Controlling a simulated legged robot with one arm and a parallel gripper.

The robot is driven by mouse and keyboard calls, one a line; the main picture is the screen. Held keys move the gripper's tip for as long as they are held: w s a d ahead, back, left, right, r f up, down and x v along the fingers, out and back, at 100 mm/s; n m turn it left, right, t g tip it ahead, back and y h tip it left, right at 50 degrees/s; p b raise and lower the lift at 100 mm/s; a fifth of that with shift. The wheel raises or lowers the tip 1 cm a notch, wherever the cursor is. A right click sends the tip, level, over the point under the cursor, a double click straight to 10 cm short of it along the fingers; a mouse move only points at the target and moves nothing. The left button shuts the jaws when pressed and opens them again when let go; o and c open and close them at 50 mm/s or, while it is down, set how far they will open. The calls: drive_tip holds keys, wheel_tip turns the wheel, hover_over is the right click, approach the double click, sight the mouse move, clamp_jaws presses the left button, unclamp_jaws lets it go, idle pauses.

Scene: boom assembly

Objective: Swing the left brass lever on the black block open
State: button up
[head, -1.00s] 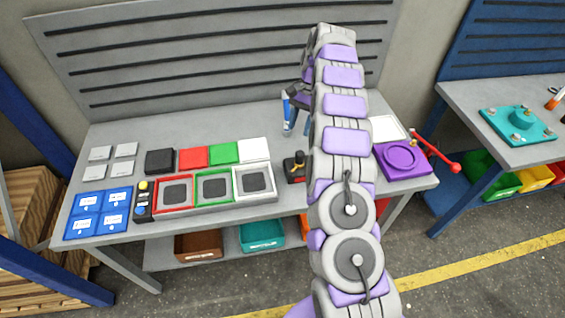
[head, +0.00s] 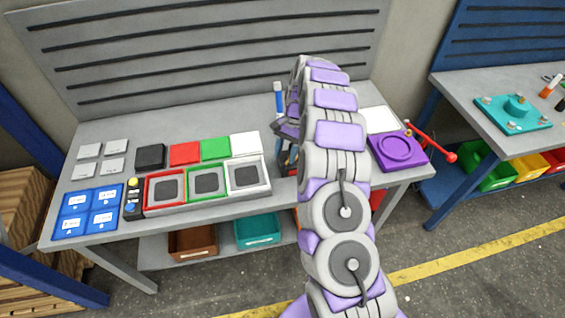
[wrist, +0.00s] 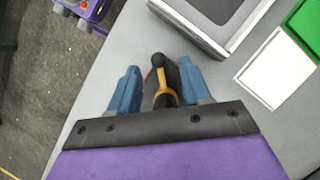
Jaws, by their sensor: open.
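My gripper (wrist: 159,68) is open in the wrist view, with one blue finger on each side of a brass lever (wrist: 160,68). The lever stands on a small dark block (wrist: 173,82), partly hidden by the fingers and the palm. Whether either finger touches the lever cannot be told. A second brass lever cannot be made out. In the head view my gripper (head: 284,150) is low at the bench front, right of the white-framed tray, and my arm hides most of the block.
The white-framed tray (head: 247,176) stands close by on the left. A purple fixture (head: 398,150) with a red-knobbed handle (head: 450,157) lies to the right. An upright blue piece (head: 279,100) shows behind my gripper. The grey bench (head: 180,122) is clear towards its back.

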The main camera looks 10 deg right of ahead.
sight(284, 164)
drive_tip(key=f, duration=0.1)
drive_tip(key=s+f, duration=0.1)
drive_tip(key=f, duration=0.1)
drive_tip(key=shift+f, duration=0.15)
drive_tip(key=shift+a+f, duration=0.1)
drive_tip(key=shift+a, duration=0.5)
drive_tip(key=shift+d, duration=0.4)
drive_tip(key=c, duration=0.7)
clamp_jaws()
drive_tip(key=shift+a, duration=0.15)
